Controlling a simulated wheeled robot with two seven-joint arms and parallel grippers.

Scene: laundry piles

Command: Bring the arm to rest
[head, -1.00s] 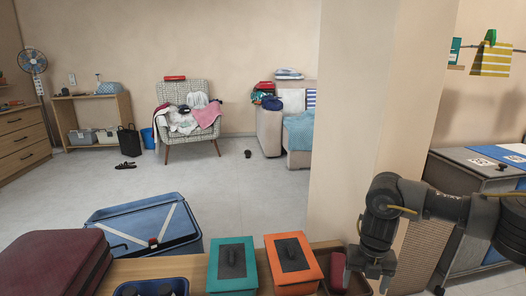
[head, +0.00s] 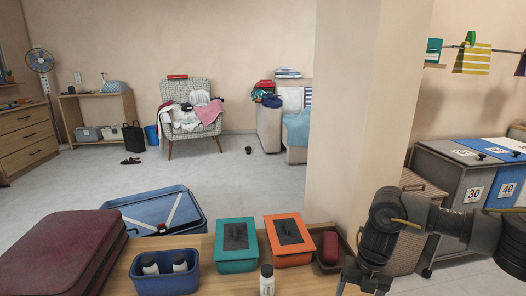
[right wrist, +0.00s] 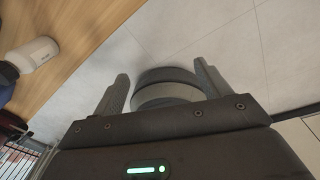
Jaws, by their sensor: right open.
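My right arm comes in from the right in the head view, bent downward at the elbow. Its gripper (head: 365,284) hangs low at the bottom edge, just right of the wooden table's front right part. In the right wrist view the two fingers of my right gripper (right wrist: 163,92) stand apart with nothing held between them. Behind the fingers are the grey tiled floor and a dark rounded shape, which I cannot identify. My left gripper is not in view.
The wooden table (head: 208,284) holds a maroon suitcase (head: 62,255), a blue bin with bottles (head: 165,283), teal (head: 236,262) and orange (head: 290,255) lidded boxes and a white bottle (head: 267,281). A wall pillar (head: 362,100) stands behind my right arm. Numbered hampers (head: 474,195) stand right.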

